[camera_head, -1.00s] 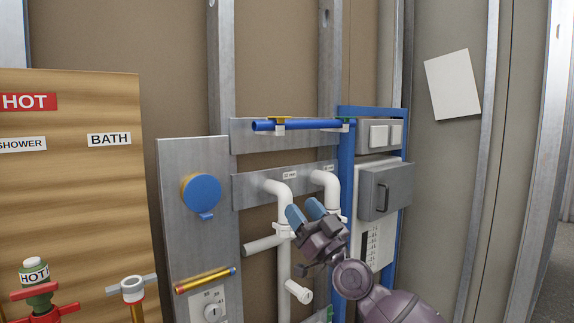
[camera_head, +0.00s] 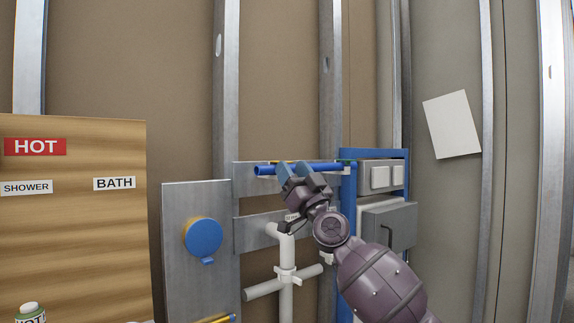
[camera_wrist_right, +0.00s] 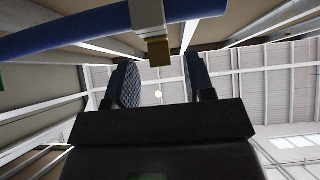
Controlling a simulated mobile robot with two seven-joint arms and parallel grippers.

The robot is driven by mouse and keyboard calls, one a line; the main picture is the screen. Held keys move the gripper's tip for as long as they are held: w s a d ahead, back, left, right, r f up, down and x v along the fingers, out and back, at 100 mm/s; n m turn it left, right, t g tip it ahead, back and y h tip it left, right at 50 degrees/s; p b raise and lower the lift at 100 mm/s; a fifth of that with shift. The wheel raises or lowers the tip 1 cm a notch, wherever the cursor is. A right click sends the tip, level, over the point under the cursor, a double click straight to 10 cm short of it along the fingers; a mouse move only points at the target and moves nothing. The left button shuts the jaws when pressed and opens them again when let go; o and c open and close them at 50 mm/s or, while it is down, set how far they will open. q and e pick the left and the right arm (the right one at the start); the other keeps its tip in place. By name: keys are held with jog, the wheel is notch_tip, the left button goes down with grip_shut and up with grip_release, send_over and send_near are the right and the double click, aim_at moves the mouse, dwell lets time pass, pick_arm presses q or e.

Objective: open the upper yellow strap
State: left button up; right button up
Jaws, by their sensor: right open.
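In the right wrist view, the strap's yellow tab (camera_wrist_right: 158,49) hangs below a pale clip around the blue pipe (camera_wrist_right: 60,37). My right gripper (camera_head: 303,176) is just below and in front of the pipe. In the wrist view its two fingers (camera_wrist_right: 161,82) are apart with nothing between them, and the yellow tab shows just beyond the gap. Whether a finger touches it I cannot tell. My left gripper is out of view.
The blue pipe (camera_head: 330,168) runs along a metal rail beside a blue frame (camera_head: 347,215) with a grey box (camera_head: 390,228). White pipes (camera_head: 286,296) stand below. A metal panel with a blue round cap (camera_head: 203,238) is to the left. The wall above is clear.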

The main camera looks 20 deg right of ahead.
jog(key=shift+x, duration=1.5)
grip_shut()
